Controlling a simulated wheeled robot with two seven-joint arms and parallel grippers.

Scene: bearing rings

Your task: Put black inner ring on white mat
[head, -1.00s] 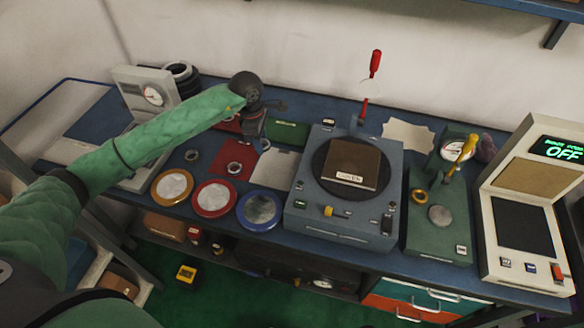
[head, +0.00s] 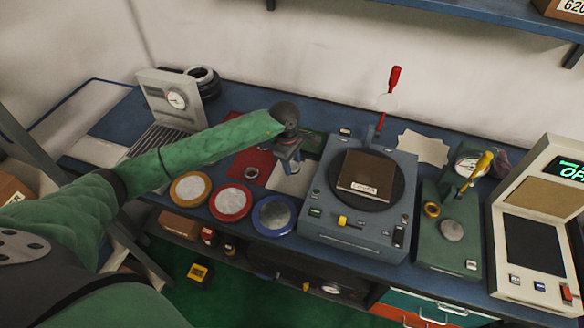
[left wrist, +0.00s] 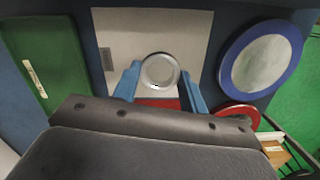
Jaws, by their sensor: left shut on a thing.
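My left gripper (head: 289,165) is over the white mat (head: 293,184), between the red mat and the grey machine. In the left wrist view its two blue fingers (left wrist: 160,82) are shut on a small ring (left wrist: 147,58), taken as the black inner ring. Its rim looks grey there and the pale mat shows through its middle. The white mat (left wrist: 190,25) lies beneath it; whether the ring touches the mat I cannot tell. In the head view the held ring is hidden or too small to make out. My right gripper is not in view.
Another ring (head: 250,173) lies on the red mat (head: 243,160). Yellow (head: 190,188), red (head: 230,202) and blue (head: 274,215) rimmed discs line the front edge. A grey machine (head: 345,232) stands right of the white mat. A green box (left wrist: 45,65) lies beside it.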

